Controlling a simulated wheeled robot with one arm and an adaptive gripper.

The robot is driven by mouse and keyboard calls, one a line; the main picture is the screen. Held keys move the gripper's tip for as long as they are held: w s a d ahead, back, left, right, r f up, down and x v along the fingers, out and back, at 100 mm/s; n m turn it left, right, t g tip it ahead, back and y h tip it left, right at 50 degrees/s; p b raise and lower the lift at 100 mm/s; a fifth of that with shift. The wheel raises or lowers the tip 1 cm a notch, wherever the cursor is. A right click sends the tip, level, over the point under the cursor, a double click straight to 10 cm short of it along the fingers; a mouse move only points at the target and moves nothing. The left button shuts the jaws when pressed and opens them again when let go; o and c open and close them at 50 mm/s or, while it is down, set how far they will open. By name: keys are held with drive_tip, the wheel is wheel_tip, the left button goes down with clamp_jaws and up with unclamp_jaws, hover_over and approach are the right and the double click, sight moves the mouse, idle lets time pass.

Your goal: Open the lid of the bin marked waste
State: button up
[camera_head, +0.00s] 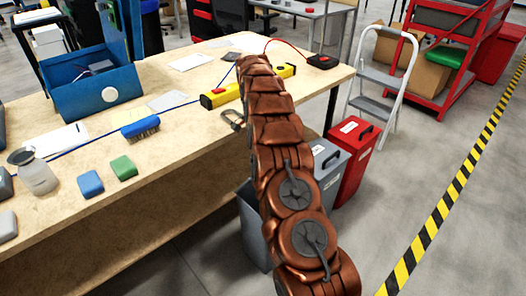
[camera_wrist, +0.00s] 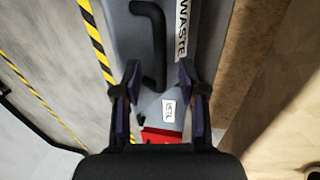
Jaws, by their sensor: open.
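The bin marked WASTE (camera_wrist: 122,22) is in the upper middle of the wrist view. Its lid is grey, with a black bar handle (camera_wrist: 160,50) left of the white WASTE label (camera_wrist: 182,28). The lid looks shut. My gripper (camera_wrist: 159,75) is open and empty, with its two fingers spread over the bins; the handle shows above and between the fingertips. I cannot tell the exact gap to it. In the head view my arm hides the gripper and much of a grey bin (camera_head: 254,232) beside the table; I cannot tell surely whether this is the waste bin.
Another grey bin (camera_head: 328,178) and a red bin (camera_head: 356,172) stand in a row by the workbench (camera_head: 200,140). A grey step ladder (camera_head: 385,78) stands behind them. Floor right of the bins is free up to the striped tape (camera_head: 445,205).

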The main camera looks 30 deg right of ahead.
drive_tip(key=v, duration=0.3)
drive_tip(key=shift+r, duration=0.15)
drive_tip(key=shift+c, duration=0.3)
